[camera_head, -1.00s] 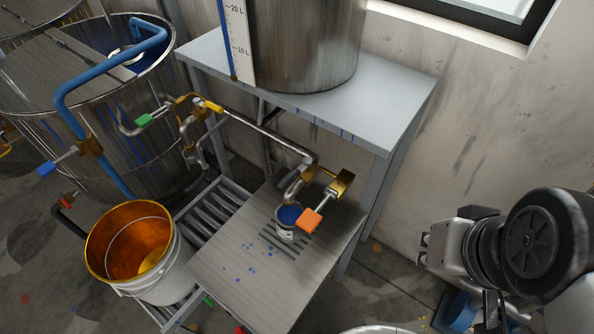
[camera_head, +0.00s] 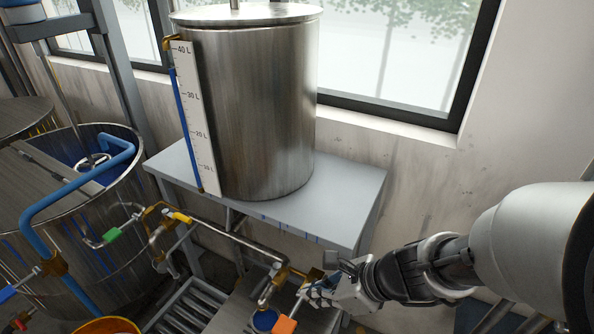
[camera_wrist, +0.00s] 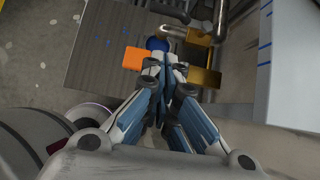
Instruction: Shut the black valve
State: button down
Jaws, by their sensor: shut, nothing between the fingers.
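I cannot make out a black valve handle in either current view. My gripper (camera_head: 312,293) is shut and empty, beside the brass valve with the orange handle (camera_head: 285,325) at the end of the pipe. In the wrist view, my closed fingertips (camera_wrist: 166,64) lie just right of the orange handle (camera_wrist: 137,58) and left of the brass valve body (camera_wrist: 203,66). I cannot tell whether they touch it. Other valve handles are yellow (camera_head: 178,217), green (camera_head: 111,235) and blue (camera_head: 6,293).
A steel tank (camera_head: 255,110) with a litre scale stands on a grey stand (camera_head: 345,190). A small can with blue paint (camera_head: 265,319) sits under the outlet. A larger mixing vat (camera_head: 100,250) is at left. A bucket rim (camera_head: 108,326) shows at the bottom edge.

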aim_at(266, 281)
dwell(0.3)
jog(key=b+x, duration=0.4)
jog(key=x, duration=0.6)
jog(key=shift+b, duration=0.4)
jog(key=a, duration=0.1)
jog(key=w+a, duration=0.1)
jog(key=a, duration=0.1)
jog(key=shift+w+a+f, duration=0.35)
jog(key=shift+a, duration=0.05)
jog(key=shift+w, duration=0.1)
